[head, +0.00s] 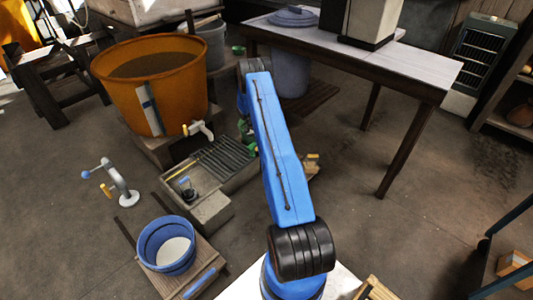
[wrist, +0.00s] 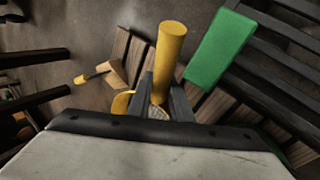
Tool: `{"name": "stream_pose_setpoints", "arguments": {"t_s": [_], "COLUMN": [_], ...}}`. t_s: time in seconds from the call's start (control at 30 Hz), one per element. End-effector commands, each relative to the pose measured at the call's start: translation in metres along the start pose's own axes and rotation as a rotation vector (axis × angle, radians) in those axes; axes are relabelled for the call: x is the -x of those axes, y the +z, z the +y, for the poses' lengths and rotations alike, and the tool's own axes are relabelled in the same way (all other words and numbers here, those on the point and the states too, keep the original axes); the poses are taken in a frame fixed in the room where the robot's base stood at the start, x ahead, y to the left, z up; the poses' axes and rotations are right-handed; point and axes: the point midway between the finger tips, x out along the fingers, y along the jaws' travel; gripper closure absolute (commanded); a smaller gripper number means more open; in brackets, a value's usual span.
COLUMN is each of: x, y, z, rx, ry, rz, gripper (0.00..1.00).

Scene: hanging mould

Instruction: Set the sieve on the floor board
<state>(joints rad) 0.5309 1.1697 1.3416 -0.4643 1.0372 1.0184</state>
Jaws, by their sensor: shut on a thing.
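My gripper (wrist: 160,88) is shut on the sieve, whose yellow handle (wrist: 171,50) rises beyond the fingers in the wrist view. A bit of pale mesh (wrist: 157,112) shows low between the fingers; the rest of the sieve is mostly hidden. Wooden slats, seemingly the floor board (wrist: 128,48), lie beyond the gripper on the floor. I cannot tell whether the sieve touches them. In the head view my blue arm hides the gripper and the sieve.
A green block (wrist: 222,45) stands close right of the handle, beside dark bars. A wooden block with a yellow end (wrist: 105,72) lies left. The head view shows an orange tub (head: 150,95), a grated trough (head: 210,205), a blue bucket (head: 167,245) and a table (head: 420,75).

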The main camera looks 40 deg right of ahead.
Motion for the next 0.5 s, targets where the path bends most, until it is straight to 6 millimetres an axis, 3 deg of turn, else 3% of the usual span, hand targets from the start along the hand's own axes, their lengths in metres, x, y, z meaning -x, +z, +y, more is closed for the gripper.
{"name": "stream_pose_setpoints", "arguments": {"t_s": [0.37,0.5], "x": [-0.033,-0.035], "y": [0.000,0.000], "z": [-0.019,-0.021], "rx": [0.001,0.000], "ry": [0.001,-0.001], "rz": [0.000,0.001], "gripper": [1.00,1.00]}}
